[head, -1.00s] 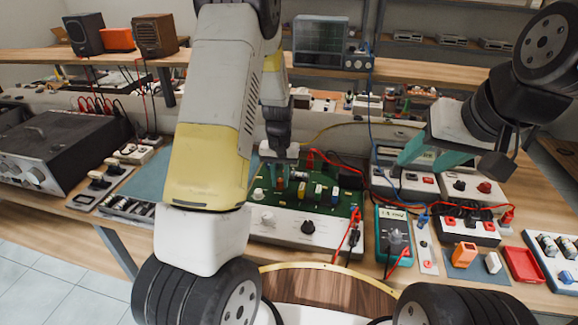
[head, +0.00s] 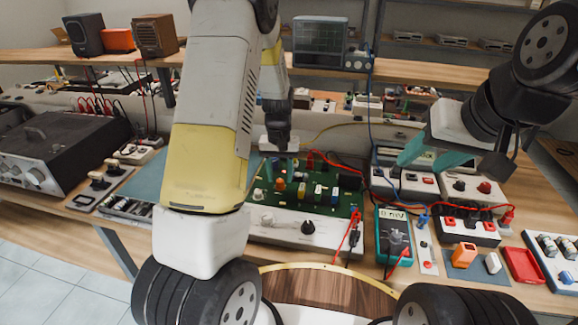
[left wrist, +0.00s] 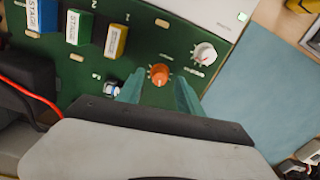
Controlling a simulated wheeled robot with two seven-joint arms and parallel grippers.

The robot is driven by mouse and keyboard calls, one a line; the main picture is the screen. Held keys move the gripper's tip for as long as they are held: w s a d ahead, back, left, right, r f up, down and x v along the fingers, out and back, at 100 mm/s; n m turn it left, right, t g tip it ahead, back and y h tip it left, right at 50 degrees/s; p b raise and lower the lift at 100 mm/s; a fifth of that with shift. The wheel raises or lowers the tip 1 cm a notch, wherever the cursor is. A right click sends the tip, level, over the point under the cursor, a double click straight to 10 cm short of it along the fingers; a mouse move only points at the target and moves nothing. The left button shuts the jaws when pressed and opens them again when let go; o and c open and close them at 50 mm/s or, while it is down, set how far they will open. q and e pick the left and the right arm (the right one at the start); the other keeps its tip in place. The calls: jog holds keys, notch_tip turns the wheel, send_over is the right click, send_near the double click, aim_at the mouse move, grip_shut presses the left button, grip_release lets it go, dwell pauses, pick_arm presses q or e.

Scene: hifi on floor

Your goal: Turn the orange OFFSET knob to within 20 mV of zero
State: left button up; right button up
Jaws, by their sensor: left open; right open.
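The orange OFFSET knob (head: 281,184) stands on the green circuit board (head: 322,200). In the left wrist view the knob (left wrist: 159,75) shows whole, with a pale pointer mark. My left gripper (head: 280,164) is open above the knob. Its teal fingertips (left wrist: 159,90) are apart on either side of the knob in the wrist picture and hold nothing. My right gripper (head: 432,156) is open and empty above the units at the right.
A white knob (left wrist: 204,53) sits near the orange one, and coloured STAGE blocks (left wrist: 80,27) stand beside it. A black knob (head: 308,227) is on the white front panel. Red leads (head: 354,222) run by the meter. A blue mat (left wrist: 262,90) lies clear left of the board.

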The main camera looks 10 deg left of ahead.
aim_at(280, 181)
pick_arm(q)
notch_tip(280, 181, up, 6)
jog(key=shift+f, duration=0.1)
dwell(0.4)
jog(key=s+d+r+m+t+h, duration=0.15)
jog(key=s+r+t, duration=0.25)
jog(key=s+r, duration=1.3)
jog(key=s+r+t, duration=0.2)
jog(key=s+r, duration=0.2)
jog(key=s, duration=0.3)
jog(key=shift+d+h, duration=0.35)
jog(key=shift+s, duration=0.1)
dwell(4.4)
